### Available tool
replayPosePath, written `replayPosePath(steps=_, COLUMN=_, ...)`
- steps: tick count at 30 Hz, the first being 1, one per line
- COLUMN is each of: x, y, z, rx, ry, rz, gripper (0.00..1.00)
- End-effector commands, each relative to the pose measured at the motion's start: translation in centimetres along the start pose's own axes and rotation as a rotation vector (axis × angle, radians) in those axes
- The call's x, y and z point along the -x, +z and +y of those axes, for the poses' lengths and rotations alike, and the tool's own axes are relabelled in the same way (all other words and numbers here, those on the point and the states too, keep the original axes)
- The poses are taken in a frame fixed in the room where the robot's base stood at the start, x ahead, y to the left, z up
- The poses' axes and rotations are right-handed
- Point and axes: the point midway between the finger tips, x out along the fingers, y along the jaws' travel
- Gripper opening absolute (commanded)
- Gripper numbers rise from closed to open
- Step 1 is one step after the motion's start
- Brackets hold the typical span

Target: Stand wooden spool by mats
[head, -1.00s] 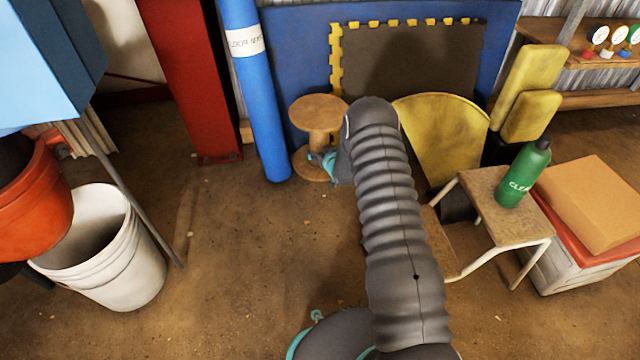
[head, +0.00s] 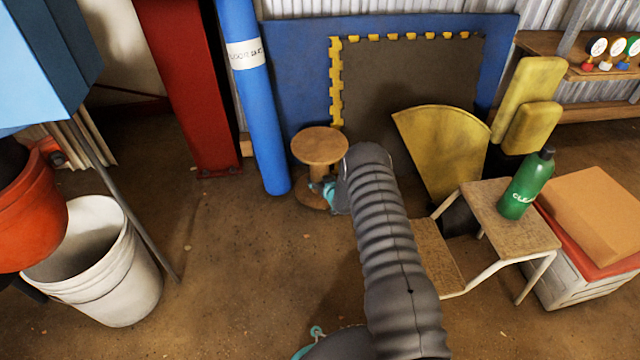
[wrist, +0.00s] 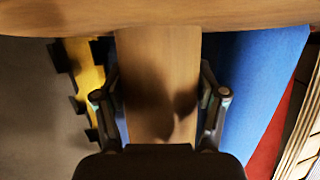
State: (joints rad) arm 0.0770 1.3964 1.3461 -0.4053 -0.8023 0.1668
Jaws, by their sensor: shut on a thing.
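The wooden spool (head: 320,147) is upright, with a round top flange, a narrower core and a bottom flange near the floor. In the head view I cannot tell whether its base touches the floor. My gripper (head: 322,187) is at its core from the right, partly hidden by my arm. In the wrist view my gripper (wrist: 160,108) has a finger on each side of the wooden core (wrist: 158,65), under the flange. The mats lean on the back wall behind the spool: a blue mat (head: 293,60) and a dark mat with yellow toothed edging (head: 410,75).
A rolled blue mat (head: 256,110) and a red post (head: 185,80) stand left of the spool. A yellow wedge (head: 447,145) and a step stool (head: 487,205) bearing a green bottle (head: 526,184) are to the right. A white bucket (head: 100,265) stands left. The middle floor is clear.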

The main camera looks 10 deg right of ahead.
Motion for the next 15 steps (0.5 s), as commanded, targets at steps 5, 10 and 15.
replayPosePath(steps=5, x=-0.61, y=0.96, z=0.05, rx=0.001, ry=0.000, rz=0.007, gripper=0.01)
replayPosePath(steps=10, x=-0.58, y=0.92, z=0.04, rx=0.001, ry=0.000, rz=0.007, gripper=0.01)
replayPosePath(steps=15, x=-0.67, y=1.20, z=0.03, rx=0.001, ry=0.000, rz=0.006, gripper=0.01)
